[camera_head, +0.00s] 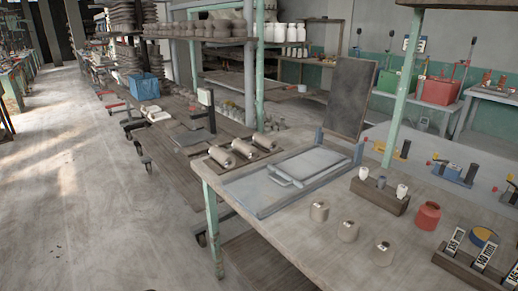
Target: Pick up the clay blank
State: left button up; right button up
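Three small grey-beige clay pieces stand in a slanting row on the near worktable. They are the far one (319,211), the middle one (347,231) and the near one (382,253). Three larger clay cylinders lie on a dark board on the bench to the left: a left one (220,157), a middle one (243,149) and a right one (264,141). I cannot tell which of these is the clay blank. Nothing touches the small pieces. Neither of my grippers is in view.
A blue-grey tray (245,205) with a handled plate lies behind the small pieces. A wooden holder (379,195) with small cups, a red jar (428,215) and a rack of labelled items (466,265) stand to the right. A green post (401,90) rises behind. The table's front left is clear.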

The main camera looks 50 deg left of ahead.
aim_at(268, 144)
jog(key=i+j+u, duration=0.25)
jog(key=u, duration=0.2)
jog(key=i+u, duration=0.45)
jog(key=u, duration=1.1)
